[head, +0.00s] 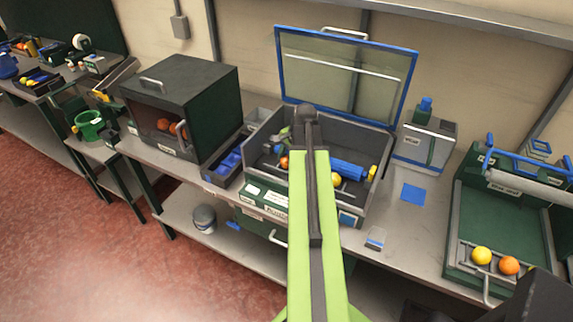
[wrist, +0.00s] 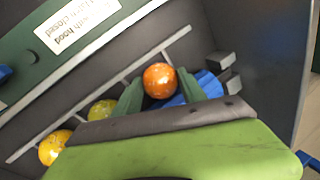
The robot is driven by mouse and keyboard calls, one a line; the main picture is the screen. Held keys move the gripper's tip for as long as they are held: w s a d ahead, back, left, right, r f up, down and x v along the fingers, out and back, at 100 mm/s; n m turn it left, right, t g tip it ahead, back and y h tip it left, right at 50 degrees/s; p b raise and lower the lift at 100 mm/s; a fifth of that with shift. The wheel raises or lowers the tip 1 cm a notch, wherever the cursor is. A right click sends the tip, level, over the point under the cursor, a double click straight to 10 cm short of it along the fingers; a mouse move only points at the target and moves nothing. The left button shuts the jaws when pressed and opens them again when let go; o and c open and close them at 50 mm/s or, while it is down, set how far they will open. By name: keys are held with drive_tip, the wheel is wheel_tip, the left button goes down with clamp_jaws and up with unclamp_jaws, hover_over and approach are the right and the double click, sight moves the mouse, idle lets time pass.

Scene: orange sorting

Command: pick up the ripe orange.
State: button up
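In the wrist view an orange-coloured fruit (wrist: 160,80) shows between the tips of the two green fingers of my gripper (wrist: 163,88). The fingers stand apart, one on each side of it; whether they touch it I cannot tell. Two yellow fruits, one bright yellow (wrist: 55,147) and one greener (wrist: 102,108), lie to its left. In the head view an orange fruit (head: 284,162) shows inside the grey open box (head: 352,213) under the raised blue-framed lid (head: 347,70). My arm reaches over this box and hides part of its inside; my fingers are not clear there.
A yellow fruit (head: 336,180) and a blue ribbed object (head: 348,169) lie in the box. A dark cabinet (head: 185,100) with oranges inside stands left. A green tray station (head: 505,225) at right holds a yellow (head: 481,256) and an orange fruit (head: 509,266). The box walls surround my gripper.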

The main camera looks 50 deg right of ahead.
sight(286, 156)
drive_tip(key=c, duration=0.7)
drive_tip(key=shift+r, duration=0.1)
drive_tip(key=shift+r+p, duration=0.3)
drive_tip(key=shift+p, duration=0.05)
wheel_tip(286, 156, up, 4)
drive_tip(key=p, duration=0.4)
drive_tip(key=s+r+p, duration=0.2)
drive_tip(key=s, duration=0.1)
drive_tip(key=s+d+r+p, duration=0.1)
drive_tip(key=s+r+p, duration=0.1)
drive_tip(key=s, duration=0.2)
drive_tip(key=s+d+r+p, duration=0.1)
drive_tip(key=s+r+p, duration=0.1)
drive_tip(key=s, duration=0.2)
drive_tip(key=shift+s+d+r, duration=0.1)
drive_tip(key=shift+s+d, duration=0.05)
drive_tip(key=shift+s, duration=0.1)
